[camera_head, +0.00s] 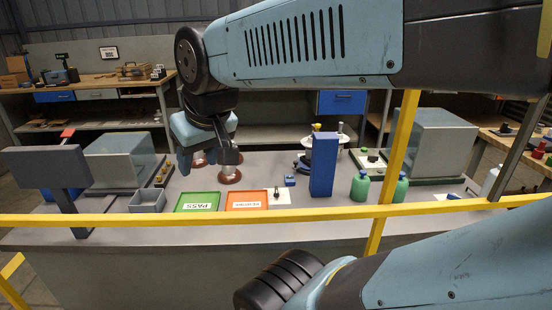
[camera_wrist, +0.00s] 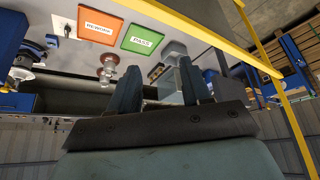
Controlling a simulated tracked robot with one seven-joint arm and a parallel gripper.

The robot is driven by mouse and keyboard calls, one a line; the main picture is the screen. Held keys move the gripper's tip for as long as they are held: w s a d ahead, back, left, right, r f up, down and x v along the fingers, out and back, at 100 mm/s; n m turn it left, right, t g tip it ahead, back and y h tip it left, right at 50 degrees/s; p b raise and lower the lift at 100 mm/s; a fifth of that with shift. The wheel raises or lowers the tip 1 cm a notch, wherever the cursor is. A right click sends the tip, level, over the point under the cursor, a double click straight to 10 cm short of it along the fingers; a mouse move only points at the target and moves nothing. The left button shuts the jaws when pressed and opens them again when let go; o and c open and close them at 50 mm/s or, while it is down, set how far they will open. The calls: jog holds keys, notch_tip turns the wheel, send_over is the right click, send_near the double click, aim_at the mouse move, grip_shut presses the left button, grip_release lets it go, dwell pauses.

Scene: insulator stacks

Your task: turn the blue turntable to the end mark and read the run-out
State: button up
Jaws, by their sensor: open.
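My gripper (camera_head: 207,163) hangs over the left-middle of the bench, high and to the left of the turntable area. In the wrist view its two dark fingers (camera_wrist: 157,75) stand apart with nothing held between them. A white disc (camera_head: 320,140) sits toward the back of the bench, behind a tall blue block (camera_head: 323,165). Blue and dark parts show beside it, but the block hides much of them. I cannot make out the turntable's marks or a run-out reading. A brown insulator stack (camera_head: 231,176) stands near my gripper in the head view.
A green PASS tray (camera_head: 182,207), an orange REWORK tray (camera_head: 234,206) and a grey bin (camera_head: 134,206) are at the front. Green bottles (camera_head: 360,187) stand right of the blue block. A yellow rail (camera_head: 110,220) crosses before the bench. Grey boxes (camera_head: 118,160) (camera_head: 425,142) flank it.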

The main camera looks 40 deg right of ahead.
jog(key=w+d+r+m+g, duration=0.2)
jog(key=w+d+m, duration=0.4)
jog(key=w+d, duration=0.4)
jog(key=w+d+f+m+g, duration=0.1)
jog(key=w+d+f+m, duration=0.3)
jog(key=d, duration=0.5)
jog(key=w+d+f+m, duration=0.2)
jog(key=w+d, duration=0.3)
jog(key=d, duration=0.3)
jog(key=w+d+f+m+g, duration=0.1)
jog(key=w+d+f+m, duration=0.15)
jog(key=w+d, duration=0.45)
jog(key=s+d+f+m+g, duration=0.1)
jog(key=d+f+m, duration=0.2)
jog(key=d+f, duration=0.5)
jog(key=s+d+f+m+g, duration=0.1)
jog(key=d+f+m, duration=0.2)
jog(key=d, duration=0.8)
jog(key=f, duration=1.3)
jog(key=shift+s+d, duration=0.1)
jog(key=shift+s, duration=0.1)
grip_shut()
